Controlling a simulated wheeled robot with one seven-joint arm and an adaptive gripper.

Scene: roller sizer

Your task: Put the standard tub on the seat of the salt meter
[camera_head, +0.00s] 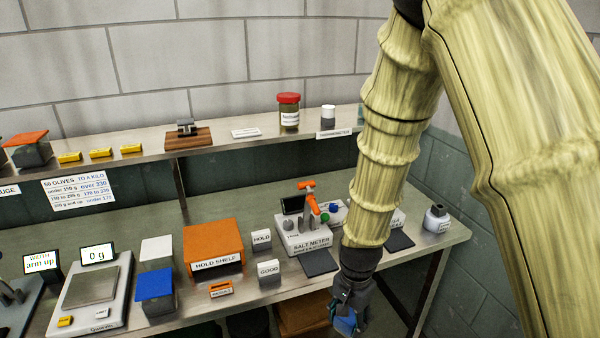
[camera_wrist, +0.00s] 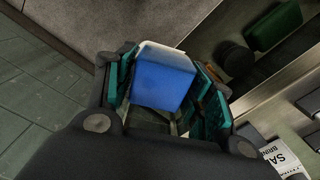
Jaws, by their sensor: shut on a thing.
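My gripper (camera_head: 349,312) is shut on a blue-topped tub (camera_head: 344,323), low in front of the bench's front edge. The wrist view shows the held tub (camera_wrist: 163,79) between the two finger pads, with a strip of white at its top edge. No label shows on it, so I cannot tell whether it is the standard tub. I cannot tell whether this pad is the seat.
Another blue-topped block (camera_head: 155,292), an orange hold shelf (camera_head: 214,246) and a scale (camera_head: 91,290) stand left on the bench (camera_head: 350,278). A second dark pad (camera_head: 398,240) and a small bottle (camera_head: 436,218) are right. A shelf with a red-lidded jar (camera_head: 289,113) runs behind.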

